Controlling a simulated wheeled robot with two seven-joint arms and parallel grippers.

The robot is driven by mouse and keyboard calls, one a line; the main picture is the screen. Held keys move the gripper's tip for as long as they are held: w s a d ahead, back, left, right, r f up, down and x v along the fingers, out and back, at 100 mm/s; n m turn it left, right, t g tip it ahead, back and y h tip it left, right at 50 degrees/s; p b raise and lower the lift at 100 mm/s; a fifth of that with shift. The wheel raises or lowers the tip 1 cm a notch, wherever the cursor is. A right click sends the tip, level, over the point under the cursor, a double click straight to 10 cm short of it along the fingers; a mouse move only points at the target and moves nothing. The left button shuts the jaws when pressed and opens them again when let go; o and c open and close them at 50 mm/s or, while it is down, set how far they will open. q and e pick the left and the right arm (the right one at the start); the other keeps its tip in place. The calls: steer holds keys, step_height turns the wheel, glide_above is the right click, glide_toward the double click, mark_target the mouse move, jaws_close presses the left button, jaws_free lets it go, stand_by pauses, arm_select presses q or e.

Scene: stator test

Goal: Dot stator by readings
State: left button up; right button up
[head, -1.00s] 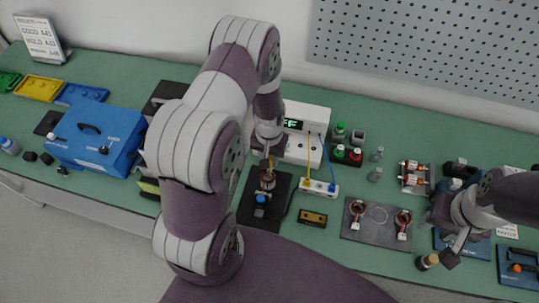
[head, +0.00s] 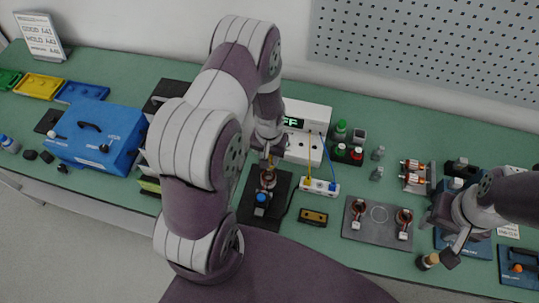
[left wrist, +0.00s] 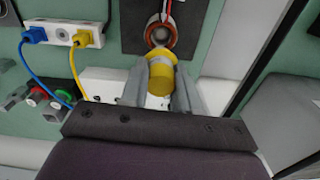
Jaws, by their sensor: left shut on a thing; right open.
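My left gripper (head: 268,152) is shut on a yellow cylindrical piece (left wrist: 160,77), which also shows small in the head view. It is held at a copper-coloured stator ring (left wrist: 161,34) on a dark fixture (head: 246,206) with a blue knob (head: 262,198). I cannot tell whether the piece touches the ring. Two more stators (head: 358,208) (head: 404,217) lie on a grey plate (head: 378,232). A white meter (head: 318,117) has a partly hidden green display; "FF" shows. My right gripper (head: 442,256) is open beside a tan-topped dark piece (head: 428,262) near the front edge.
A white socket block (head: 320,188) holds a yellow and a blue lead. A blue box (head: 98,138), coloured trays (head: 38,86) and a results card (head: 40,36) stand left.

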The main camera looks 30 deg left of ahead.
arm_select(q)
steer(key=shift+f, duration=0.4)
steer(key=shift+s+r, duration=0.1)
step_height(320, 180, up, 6)
steer(key=p, duration=0.5)
stand_by(0.8)
